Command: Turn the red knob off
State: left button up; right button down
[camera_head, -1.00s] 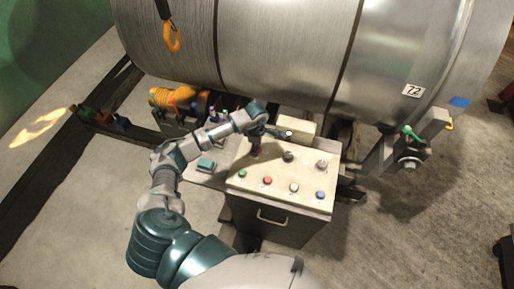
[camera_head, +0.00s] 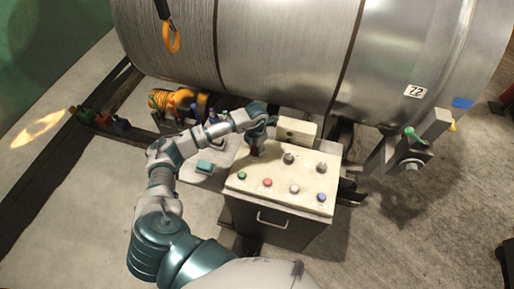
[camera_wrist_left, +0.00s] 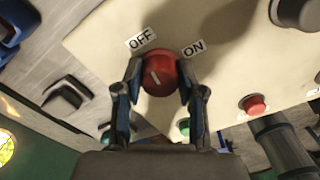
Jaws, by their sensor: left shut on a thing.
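The red knob (camera_wrist_left: 158,75) sits on the cream panel, between an OFF label (camera_wrist_left: 141,40) and an ON label (camera_wrist_left: 193,48). The white mark on its face slants up and left, roughly towards OFF. My left gripper (camera_wrist_left: 159,80) is shut on the knob, with one finger against each side. In the head view, the red knob (camera_head: 254,153) shows partly at the panel's back left corner, under my left gripper. My right gripper is not in view.
The control box (camera_head: 285,183) carries grey knobs and several coloured buttons, including a red button (camera_head: 267,182) and a green button (camera_head: 242,175). An orange hook (camera_head: 171,38) hangs at the upper left.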

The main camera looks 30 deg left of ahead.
pick_arm(q)
jog(key=shift+n, duration=1)
jog(key=shift+s, duration=0.1)
jog(key=o, duration=1.1)
jog(key=shift+a, duration=0.1)
jog(key=shift+o, duration=0.2)
jog(key=shift+r, duration=0.1)
notch_tip(320, 180, up, 12)
jog(key=shift+f, duration=0.25)
